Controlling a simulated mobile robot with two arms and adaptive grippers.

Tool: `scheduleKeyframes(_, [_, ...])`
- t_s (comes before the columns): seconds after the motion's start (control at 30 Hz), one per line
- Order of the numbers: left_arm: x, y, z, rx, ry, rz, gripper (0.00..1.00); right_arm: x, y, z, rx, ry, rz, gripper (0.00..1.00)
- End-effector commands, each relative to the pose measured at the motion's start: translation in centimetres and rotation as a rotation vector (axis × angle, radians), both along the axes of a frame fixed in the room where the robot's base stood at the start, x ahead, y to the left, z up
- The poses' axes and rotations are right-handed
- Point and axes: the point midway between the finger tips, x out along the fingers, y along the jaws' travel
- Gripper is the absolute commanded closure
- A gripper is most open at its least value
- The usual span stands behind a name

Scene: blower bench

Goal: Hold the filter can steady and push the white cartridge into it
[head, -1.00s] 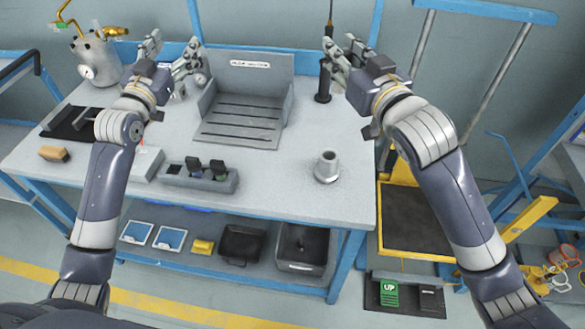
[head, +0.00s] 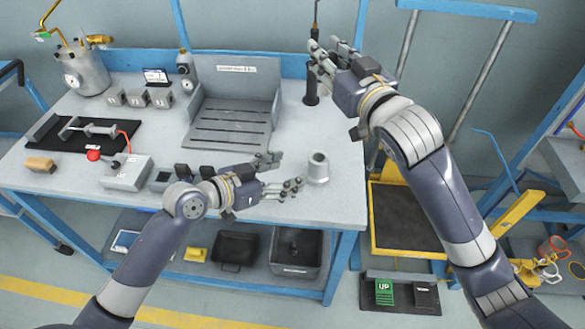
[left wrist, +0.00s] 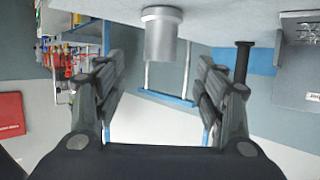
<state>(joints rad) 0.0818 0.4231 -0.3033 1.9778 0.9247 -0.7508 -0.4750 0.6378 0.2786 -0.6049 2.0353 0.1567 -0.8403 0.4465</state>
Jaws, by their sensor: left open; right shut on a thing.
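A light grey cylinder (head: 318,167), which looks like the filter can, stands upright near the right front of the bench. It also shows in the left wrist view (left wrist: 162,42). A dark opening shows in its top; I cannot tell whether the white cartridge sits in it. No separate cartridge is clearly visible. My left gripper (head: 284,174) is open just left of the cylinder, its fingers pointing toward it and apart from it. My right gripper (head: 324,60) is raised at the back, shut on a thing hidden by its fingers.
A black post (head: 311,88) with a thin rod stands close to my right gripper. A grey slotted tray (head: 229,122) is at the bench's back middle. A grey box (head: 127,172), a black mat (head: 82,133) and a metal tank (head: 86,70) are left. Bench right of the cylinder is clear.

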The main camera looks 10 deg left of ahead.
Motion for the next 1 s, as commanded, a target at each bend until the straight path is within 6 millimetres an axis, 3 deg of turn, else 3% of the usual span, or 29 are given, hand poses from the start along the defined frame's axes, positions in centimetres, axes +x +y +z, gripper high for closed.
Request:
scheduleKeyframes(0.6, [6.7,-6.6,-3.4,0.0,0.0,0.001,0.36,0.0,0.0,0.0,0.0,-0.001,0.0,0.96])
scheduleKeyframes(1.0, [7.9,-7.8,-4.0,0.001,-0.001,0.001,0.36,0.0,0.0,0.0,0.0,-0.001,0.0,0.96])
